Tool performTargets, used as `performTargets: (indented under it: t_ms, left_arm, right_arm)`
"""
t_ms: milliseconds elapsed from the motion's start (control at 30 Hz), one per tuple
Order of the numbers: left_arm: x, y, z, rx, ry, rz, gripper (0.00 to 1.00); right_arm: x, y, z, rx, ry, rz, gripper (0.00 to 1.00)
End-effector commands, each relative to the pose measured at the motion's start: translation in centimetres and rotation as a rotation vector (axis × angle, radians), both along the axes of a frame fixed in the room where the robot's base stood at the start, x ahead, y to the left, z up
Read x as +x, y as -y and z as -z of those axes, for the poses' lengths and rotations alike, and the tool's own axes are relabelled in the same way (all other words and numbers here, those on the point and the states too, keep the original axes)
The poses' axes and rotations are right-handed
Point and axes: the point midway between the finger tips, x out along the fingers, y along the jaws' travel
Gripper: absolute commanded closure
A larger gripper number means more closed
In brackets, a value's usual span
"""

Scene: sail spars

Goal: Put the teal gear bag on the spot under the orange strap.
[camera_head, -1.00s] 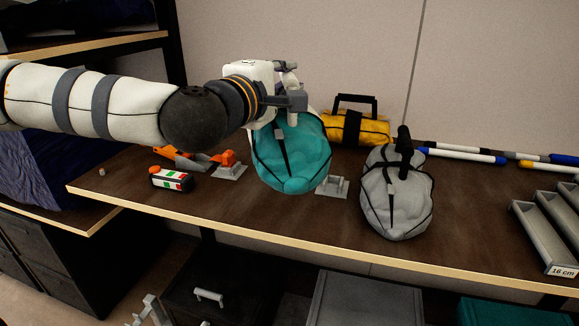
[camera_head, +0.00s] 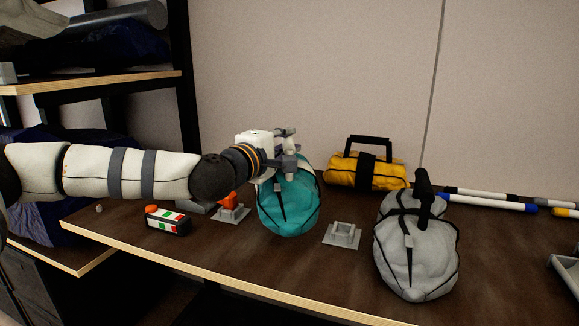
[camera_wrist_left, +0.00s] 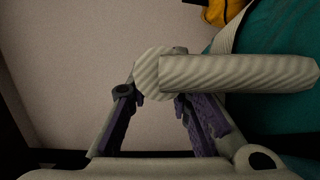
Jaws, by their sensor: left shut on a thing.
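The teal gear bag (camera_head: 288,209) hangs upright from my left gripper (camera_head: 288,165) in the head view. My left gripper is shut on its pale handle, which crosses the fingers in the left wrist view (camera_wrist_left: 235,73). The bag's teal side (camera_wrist_left: 285,50) fills the right of that view. Whether its bottom touches the bench is unclear. My right gripper is not in view.
A bare grey bracket (camera_head: 342,234) stands right of the teal bag. A grey bag (camera_head: 415,250) stands beyond it, a yellow bag (camera_head: 342,173) at the back. The front wooden edge (camera_head: 240,292) is clear.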

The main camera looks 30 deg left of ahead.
Motion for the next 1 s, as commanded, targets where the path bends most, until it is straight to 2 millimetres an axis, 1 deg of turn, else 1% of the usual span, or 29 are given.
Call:
performTargets:
  t_ms: [33,133,233,300,433,733,900,933,1000]
  left_arm:
    - [0.4,-0.3,0.8,0.001,-0.001,-0.001,1.00]
    - [0.8,-0.6,1.1,0.000,0.003,-0.001,1.00]
    - [1.3,-1.0,2.1,0.000,0.001,0.000,1.00]
    - [1.4,-1.0,3.1,0.001,-0.001,0.001,1.00]
    - [1.3,-1.1,4.5,0.000,0.002,-0.001,1.00]
    - [1.3,-1.0,4.5,0.001,0.009,0.000,1.00]
    - [1.3,-1.0,5.1,0.001,0.007,0.000,1.00]
    - [1.3,-1.0,5.1,0.000,0.005,0.000,0.74]
    - [1.3,-1.0,5.0,0.000,0.005,0.000,0.61]
  right_arm:
    - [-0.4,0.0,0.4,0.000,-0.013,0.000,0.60]
    - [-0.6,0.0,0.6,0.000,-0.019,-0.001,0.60]
    - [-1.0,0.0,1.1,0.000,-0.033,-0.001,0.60]
    - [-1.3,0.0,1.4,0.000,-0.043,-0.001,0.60]
    - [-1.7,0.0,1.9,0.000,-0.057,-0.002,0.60]
    - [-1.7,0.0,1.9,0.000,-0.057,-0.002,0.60]
    - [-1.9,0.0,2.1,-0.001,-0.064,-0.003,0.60]
    - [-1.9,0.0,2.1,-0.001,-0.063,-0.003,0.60]
    - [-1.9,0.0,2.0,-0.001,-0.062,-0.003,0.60]
